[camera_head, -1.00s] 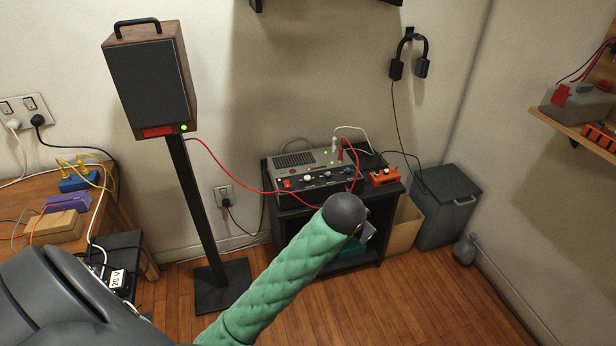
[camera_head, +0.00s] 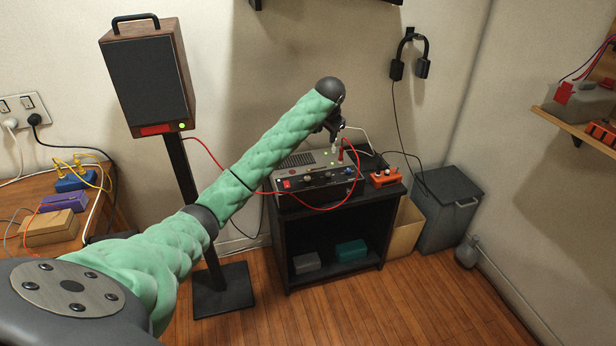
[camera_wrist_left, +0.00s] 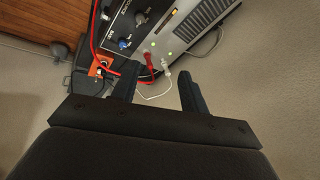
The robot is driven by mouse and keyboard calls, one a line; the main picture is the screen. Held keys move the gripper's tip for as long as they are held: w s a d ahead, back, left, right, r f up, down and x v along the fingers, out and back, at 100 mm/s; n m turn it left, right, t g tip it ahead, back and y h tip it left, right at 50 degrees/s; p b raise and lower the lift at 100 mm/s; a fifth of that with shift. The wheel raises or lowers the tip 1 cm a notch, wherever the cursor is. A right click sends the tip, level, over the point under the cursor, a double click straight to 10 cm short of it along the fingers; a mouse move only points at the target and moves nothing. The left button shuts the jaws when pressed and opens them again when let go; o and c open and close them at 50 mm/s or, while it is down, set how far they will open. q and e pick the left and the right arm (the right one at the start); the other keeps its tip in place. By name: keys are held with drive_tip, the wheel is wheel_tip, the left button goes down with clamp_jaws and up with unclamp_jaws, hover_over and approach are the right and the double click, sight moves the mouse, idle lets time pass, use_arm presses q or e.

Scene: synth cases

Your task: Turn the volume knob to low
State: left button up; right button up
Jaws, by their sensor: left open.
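The grey amplifier (camera_head: 318,170) stands on top of a black cabinet, with a row of knobs (camera_head: 327,177) on its dark front panel. Part of that panel shows in the left wrist view, with a blue-tinted knob (camera_wrist_left: 124,43) and a darker knob (camera_wrist_left: 141,17). I cannot tell which knob is the volume one. My left gripper (camera_head: 338,130) is above the back right of the amplifier, apart from the knobs. Its two fingers are spread with nothing between them in the left wrist view (camera_wrist_left: 158,90). My right gripper is not in view.
A red plug (camera_wrist_left: 148,60) and a white plug (camera_wrist_left: 166,64) stand up from the amplifier's top, beyond my fingertips. A red cable (camera_head: 310,207) loops before the front panel. An orange box (camera_head: 384,178) sits at right on the cabinet (camera_head: 335,225). A tall speaker (camera_head: 150,80) stands left.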

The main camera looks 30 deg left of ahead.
use_arm(q)
drive_tip(key=a+f+g, duration=0.2)
drive_tip(key=a+f, duration=0.3)
drive_tip(key=f, duration=0.2)
drive_tip(key=g+h, duration=0.2)
hover_over(308, 177)
wheel_tip(308, 177, down, 4)
drive_tip(key=shift+w, duration=0.15)
drive_tip(key=shift+s+d+f, duration=0.2)
drive_tip(key=shift+s+f, duration=0.05)
drive_tip(key=shift+s, duration=0.05)
drive_tip(key=shift+a+f+p, duration=0.15)
drive_tip(key=shift+f+p, duration=0.35)
drive_tip(key=shift+f, duration=3.3)
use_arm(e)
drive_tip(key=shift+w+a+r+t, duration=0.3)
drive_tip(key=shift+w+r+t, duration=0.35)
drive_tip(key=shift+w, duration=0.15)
use_arm(q)
clamp_jaws()
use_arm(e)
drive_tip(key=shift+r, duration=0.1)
